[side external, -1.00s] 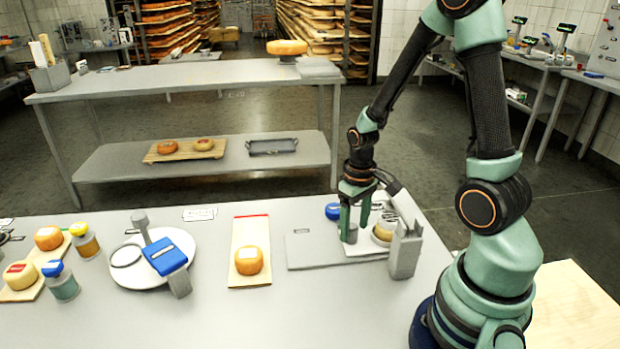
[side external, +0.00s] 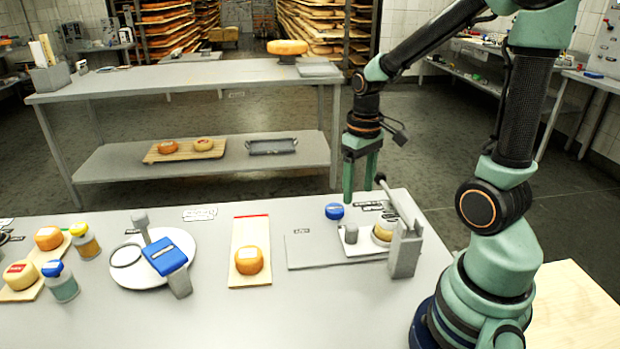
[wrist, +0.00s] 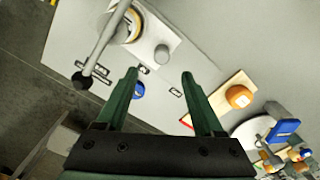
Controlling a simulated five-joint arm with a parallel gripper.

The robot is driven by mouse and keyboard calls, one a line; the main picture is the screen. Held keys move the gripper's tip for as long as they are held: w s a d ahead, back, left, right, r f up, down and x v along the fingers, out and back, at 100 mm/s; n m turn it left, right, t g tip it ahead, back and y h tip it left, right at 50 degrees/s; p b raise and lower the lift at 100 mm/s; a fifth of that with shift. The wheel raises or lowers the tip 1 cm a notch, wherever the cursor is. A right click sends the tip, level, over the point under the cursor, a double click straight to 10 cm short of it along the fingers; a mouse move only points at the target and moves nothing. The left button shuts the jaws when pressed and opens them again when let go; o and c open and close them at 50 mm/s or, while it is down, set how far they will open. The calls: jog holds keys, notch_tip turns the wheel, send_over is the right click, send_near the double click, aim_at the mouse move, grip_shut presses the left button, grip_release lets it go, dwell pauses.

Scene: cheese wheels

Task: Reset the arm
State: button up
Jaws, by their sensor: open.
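My gripper (side external: 359,178) is open and empty, pointing down above the back edge of the table, behind the grey board. In the wrist view its two green fingers (wrist: 158,80) are spread apart with nothing between them. A blue-topped item (side external: 334,211) stands near the board's back edge, apart from the fingers. It also shows in the wrist view (wrist: 139,91). A small grey cylinder (side external: 351,233) stands on the white plate beside a yellowish cheese piece (side external: 382,233).
A grey lever device (side external: 405,248) with a raised arm stands at the board's right. An orange cheese wheel (side external: 249,260) sits on a wooden board at centre. A white round plate (side external: 132,276) with a blue-and-grey tool lies left. The table (side external: 330,318) is clear in front.

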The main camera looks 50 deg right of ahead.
jog(key=a+r+n+t, duration=0.2)
jog(key=a+r+t, duration=0.3)
jog(key=a+r, duration=0.5)
jog(key=shift+a+r+t, duration=0.3)
jog(key=shift+a+r, duration=0.1)
jog(key=shift+a, duration=0.15)
